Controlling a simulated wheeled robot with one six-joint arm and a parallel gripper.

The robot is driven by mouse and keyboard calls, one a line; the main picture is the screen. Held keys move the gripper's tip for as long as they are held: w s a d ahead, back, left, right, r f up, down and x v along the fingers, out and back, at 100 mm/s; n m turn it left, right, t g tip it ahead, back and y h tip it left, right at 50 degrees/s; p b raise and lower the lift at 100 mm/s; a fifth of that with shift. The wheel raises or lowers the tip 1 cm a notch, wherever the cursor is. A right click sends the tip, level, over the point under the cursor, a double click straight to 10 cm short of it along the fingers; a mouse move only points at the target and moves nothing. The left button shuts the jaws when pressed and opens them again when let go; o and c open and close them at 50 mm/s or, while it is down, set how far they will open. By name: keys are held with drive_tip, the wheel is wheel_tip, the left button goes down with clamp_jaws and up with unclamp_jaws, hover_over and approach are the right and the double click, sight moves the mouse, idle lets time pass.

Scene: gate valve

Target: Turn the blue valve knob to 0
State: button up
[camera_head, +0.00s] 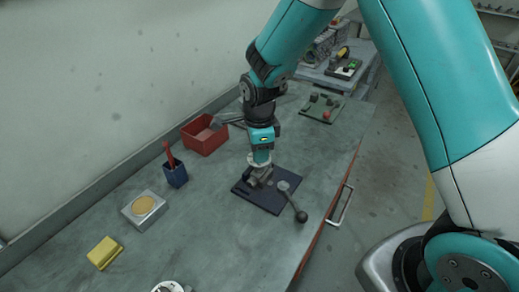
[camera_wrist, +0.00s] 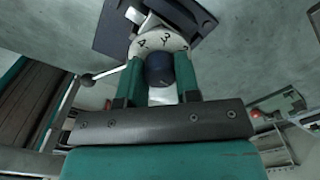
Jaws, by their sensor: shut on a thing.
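The blue valve knob (camera_wrist: 159,70) sits between the two teal fingers of my gripper (camera_wrist: 160,62), which is shut on it. Behind the knob is a pale round dial (camera_wrist: 153,43) with black digits; a 4 and a 3 are readable, the others are hidden or unclear. In the head view my gripper (camera_head: 261,157) points down onto the valve and covers the knob there. The grey valve body (camera_head: 262,178) stands on a dark blue base plate (camera_head: 260,202). I cannot tell which digit the knob points to.
A lever with a black ball end (camera_head: 302,216) sticks out beside the valve, towards the table's front edge. A red bin (camera_head: 204,136), a blue cup (camera_head: 175,174), a box with a yellow disc (camera_head: 144,208) and a yellow block (camera_head: 104,252) lie to the left.

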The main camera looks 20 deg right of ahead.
drive_tip(key=shift+m, duration=2.7)
idle(1.3)
idle(0.4)
drive_tip(key=o, duration=0.9)
drive_tip(key=shift+r, duration=0.1)
wheel_tip(320, 180, up, 17)
drive_tip(key=shift+r+b, duration=0.15)
drive_tip(key=shift+b, duration=0.95)
